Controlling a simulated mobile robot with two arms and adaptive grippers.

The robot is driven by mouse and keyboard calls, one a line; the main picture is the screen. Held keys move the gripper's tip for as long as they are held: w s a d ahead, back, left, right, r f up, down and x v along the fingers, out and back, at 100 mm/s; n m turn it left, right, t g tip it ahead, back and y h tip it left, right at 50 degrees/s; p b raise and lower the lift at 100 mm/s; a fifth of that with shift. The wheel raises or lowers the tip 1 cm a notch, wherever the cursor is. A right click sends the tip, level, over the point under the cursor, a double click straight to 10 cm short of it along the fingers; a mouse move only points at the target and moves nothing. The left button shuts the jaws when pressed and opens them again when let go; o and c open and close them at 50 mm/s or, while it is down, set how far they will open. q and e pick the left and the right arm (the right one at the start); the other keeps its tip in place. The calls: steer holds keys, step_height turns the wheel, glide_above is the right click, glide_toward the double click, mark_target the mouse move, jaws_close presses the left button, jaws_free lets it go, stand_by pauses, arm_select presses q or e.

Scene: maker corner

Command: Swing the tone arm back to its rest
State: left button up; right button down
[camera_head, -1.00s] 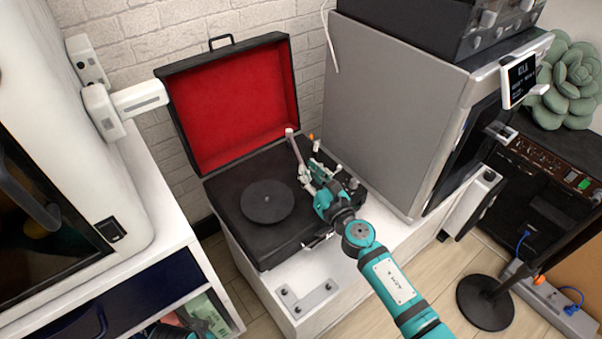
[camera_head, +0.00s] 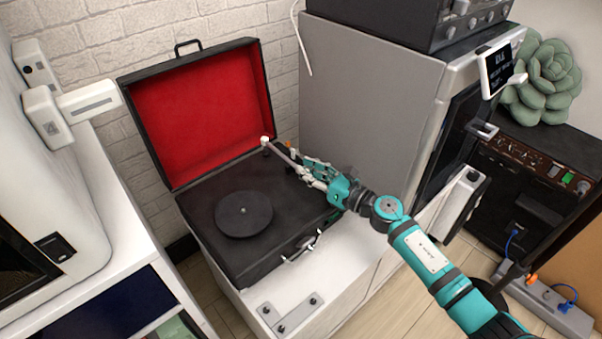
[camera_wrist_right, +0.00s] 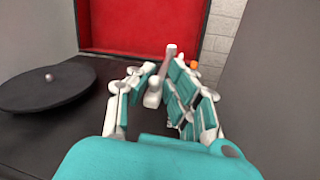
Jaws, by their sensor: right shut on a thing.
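The record player (camera_head: 215,250) is a black suitcase type with its red-lined lid (camera_head: 205,115) open. Its dark round platter (camera_head: 243,214) is bare. The pale tone arm (camera_head: 281,153) slants from the back of the deck toward the right side, clear of the platter. My right gripper (camera_head: 308,172) is shut on the tone arm's front end, over the deck's right part. In the right wrist view, the tone arm's white head (camera_wrist_right: 152,94) sits between the fingers. The rest cannot be made out clearly behind the fingers. My left gripper is not in view.
A large grey box-shaped machine (camera_head: 365,95) stands close on the right of the player. A small orange piece (camera_wrist_right: 193,65) shows behind the fingers. A metal bracket (camera_head: 290,313) lies on the white cabinet in front. A white machine (camera_head: 50,190) stands at left.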

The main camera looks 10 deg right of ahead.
steer(key=shift+s+a+f, duration=0.1)
stand_by(0.3)
steer(key=c, duration=1.4)
jaws_free()
steer(key=shift+o, duration=0.2)
steer(key=v, duration=1.2)
